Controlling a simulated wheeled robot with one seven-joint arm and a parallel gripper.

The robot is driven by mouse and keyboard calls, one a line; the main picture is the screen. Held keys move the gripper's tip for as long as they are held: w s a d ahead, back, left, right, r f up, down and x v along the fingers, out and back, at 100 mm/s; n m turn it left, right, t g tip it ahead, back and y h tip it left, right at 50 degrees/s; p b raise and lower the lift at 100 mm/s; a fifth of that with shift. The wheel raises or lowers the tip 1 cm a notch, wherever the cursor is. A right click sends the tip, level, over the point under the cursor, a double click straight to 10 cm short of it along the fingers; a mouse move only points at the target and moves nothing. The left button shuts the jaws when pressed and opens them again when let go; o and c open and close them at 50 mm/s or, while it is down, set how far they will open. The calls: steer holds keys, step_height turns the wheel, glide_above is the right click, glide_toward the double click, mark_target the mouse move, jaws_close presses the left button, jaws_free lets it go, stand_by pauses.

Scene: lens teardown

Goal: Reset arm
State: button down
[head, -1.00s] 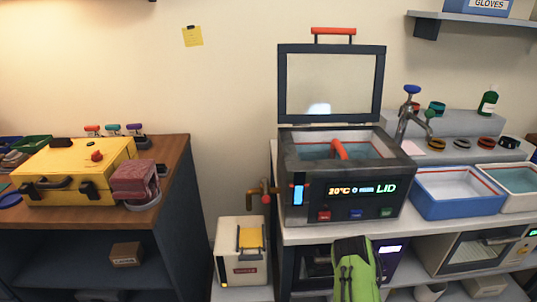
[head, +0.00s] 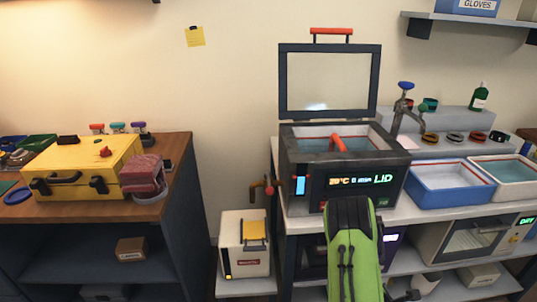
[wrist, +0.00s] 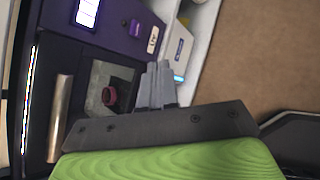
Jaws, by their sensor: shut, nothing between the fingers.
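In the wrist view my gripper (wrist: 156,84) is shut, its grey fingers together and empty. It is in front of a dark purple UV cabinet (wrist: 118,42), with a dark red ring (wrist: 109,96) visible in the cabinet's window. In the head view my green arm (head: 350,240) rises from the bottom edge, covering part of the cabinet and of the lower front of the dark bath unit (head: 310,195). My gripper cannot be made out there.
The bath's lid (head: 329,80) stands open, its panel reading LID. A blue tray (head: 452,203) sits right of it. A white box (head: 244,260) stands low between the benches.

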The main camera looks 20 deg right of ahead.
steer(key=w+a+r+m+y, duration=0.3)
steer(key=a+r+m+y, duration=0.2)
steer(key=a+r+m, duration=1.1)
steer(key=s+a+r+m+y, duration=0.2)
steer(key=s+a+r+y, duration=0.2)
steer(key=s+a+r, duration=0.95)
step_height(320, 180, up, 16)
steer(key=s+p, duration=0.1)
steer(key=p, duration=1.6)
steer(key=shift+s+a+g+p, duration=0.3)
steer(key=shift+s+g, duration=0.1)
